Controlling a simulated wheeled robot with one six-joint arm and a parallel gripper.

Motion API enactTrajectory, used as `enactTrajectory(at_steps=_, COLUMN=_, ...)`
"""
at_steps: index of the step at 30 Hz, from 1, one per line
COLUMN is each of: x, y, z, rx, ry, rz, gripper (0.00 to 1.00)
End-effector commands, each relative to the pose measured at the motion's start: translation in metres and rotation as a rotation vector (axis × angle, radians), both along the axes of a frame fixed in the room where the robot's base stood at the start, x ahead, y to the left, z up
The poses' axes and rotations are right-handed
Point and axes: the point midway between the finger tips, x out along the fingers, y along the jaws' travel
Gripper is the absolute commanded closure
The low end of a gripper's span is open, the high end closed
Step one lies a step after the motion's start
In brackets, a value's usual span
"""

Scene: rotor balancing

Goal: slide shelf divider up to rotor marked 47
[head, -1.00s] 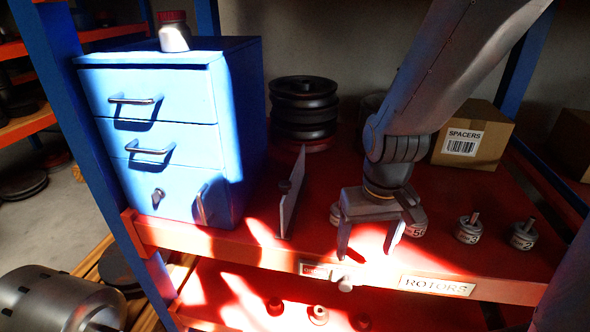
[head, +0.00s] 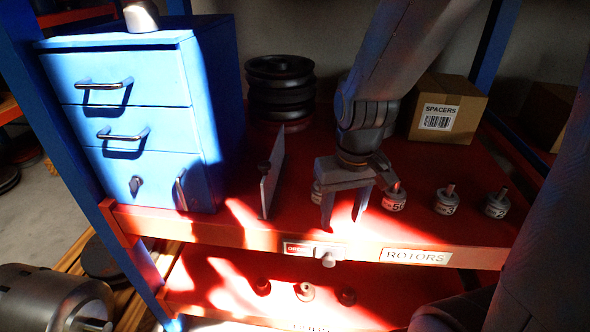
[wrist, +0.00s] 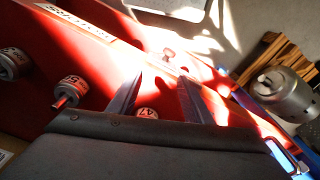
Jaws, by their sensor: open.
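The shelf divider (head: 271,178) is a thin grey upright plate with a dark knob, standing on the red shelf right of the blue cabinet. My gripper (head: 342,218) is open and empty, fingers pointing down, right of the divider and apart from it. The rotor marked 47 (wrist: 147,113) shows between my fingers (wrist: 166,78) in the wrist view, partly hidden by the gripper body. In the head view a rotor (head: 316,192) is mostly hidden behind my left finger; its mark cannot be read. A rotor marked 50 (head: 395,201) stands to the right.
Two more rotors (head: 446,203) (head: 496,205) stand farther right. A blue drawer cabinet (head: 130,120) stands left, a black disc stack (head: 280,85) behind, and a spacers box (head: 447,110) back right. The shelf's front edge carries a rotors label (head: 416,257). The shelf between cabinet and divider is clear.

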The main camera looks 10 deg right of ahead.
Motion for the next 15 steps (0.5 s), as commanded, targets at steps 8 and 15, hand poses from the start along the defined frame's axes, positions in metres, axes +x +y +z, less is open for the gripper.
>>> enactTrajectory(at_steps=8, x=0.120, y=0.096, z=0.104, rx=0.064, ry=-0.154, rz=0.448, gripper=1.00)
enactTrajectory(at_steps=15, x=0.159, y=0.159, z=0.169, rx=0.103, ry=-0.247, rz=0.711, gripper=1.00)
